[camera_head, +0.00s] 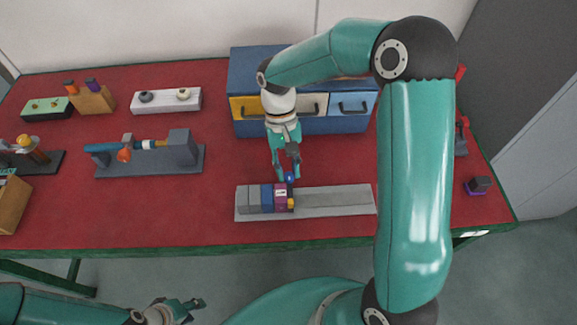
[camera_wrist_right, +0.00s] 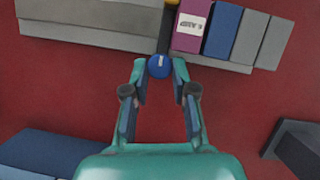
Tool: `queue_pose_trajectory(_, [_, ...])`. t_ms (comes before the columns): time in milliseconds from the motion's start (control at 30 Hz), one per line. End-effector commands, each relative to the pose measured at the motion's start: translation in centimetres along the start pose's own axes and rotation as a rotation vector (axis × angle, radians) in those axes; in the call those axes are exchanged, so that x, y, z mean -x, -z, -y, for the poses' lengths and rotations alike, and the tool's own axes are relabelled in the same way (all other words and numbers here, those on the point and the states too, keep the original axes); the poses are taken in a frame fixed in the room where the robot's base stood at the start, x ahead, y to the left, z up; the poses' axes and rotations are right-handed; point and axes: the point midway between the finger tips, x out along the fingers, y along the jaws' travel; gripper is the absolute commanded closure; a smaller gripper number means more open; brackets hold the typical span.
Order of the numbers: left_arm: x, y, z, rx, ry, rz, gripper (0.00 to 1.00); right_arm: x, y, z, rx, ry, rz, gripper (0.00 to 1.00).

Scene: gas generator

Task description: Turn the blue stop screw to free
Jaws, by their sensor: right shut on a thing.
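The blue stop screw (camera_head: 290,178) is a small round knob at the back edge of the grey rail (camera_head: 335,198). In the right wrist view the screw (camera_wrist_right: 159,67) shows its round face with a short white mark. My right gripper (camera_head: 287,176) reaches down to it from behind and is shut on it, one finger on each side. In the right wrist view the fingertips (camera_wrist_right: 159,64) flank the knob. My left gripper (camera_head: 190,306) hangs low in front of the table, away from the rail; its finger opening is unclear.
Grey, blue and magenta blocks (camera_head: 267,198) sit on the rail left of the screw; its right half is bare. A blue drawer cabinet (camera_head: 250,75) stands behind. A grey fixture (camera_head: 150,163) is at left. A small dark block (camera_head: 479,184) lies at right.

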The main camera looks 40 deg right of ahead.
Motion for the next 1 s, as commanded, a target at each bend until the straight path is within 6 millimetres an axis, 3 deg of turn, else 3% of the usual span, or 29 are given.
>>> queue_pose_trajectory(167, [0.0, 0.0, 0.0, 0.0, 0.0, 0.0, 0.6, 0.1, 0.0, 0.0, 0.001, 0.0, 0.0, 1.0])
queue_pose_trajectory(200, [0.0, 0.0, 0.0, 0.0, 0.0, 0.0, 0.6, 0.1, 0.0, 0.0, 0.001, 0.0, 0.0, 0.69])
queue_pose_trajectory(333, [0.0, 0.0, 0.0, 0.0, 0.0, 0.0, 0.6, 0.0, 0.0, 0.0, 0.0, 0.0, 0.0, 0.49])
queue_pose_trajectory(733, [0.1, 0.0, 0.0, 0.0, 0.0, 0.0, 0.6, 0.5, 0.0, 0.0, -0.001, 0.001, -0.002, 0.49])
queue_pose_trajectory(1000, [0.1, 0.0, 0.0, 0.0, 0.0, 0.0, 0.6, 4.7, 0.1, 0.0, -0.001, 0.002, -0.005, 0.49])
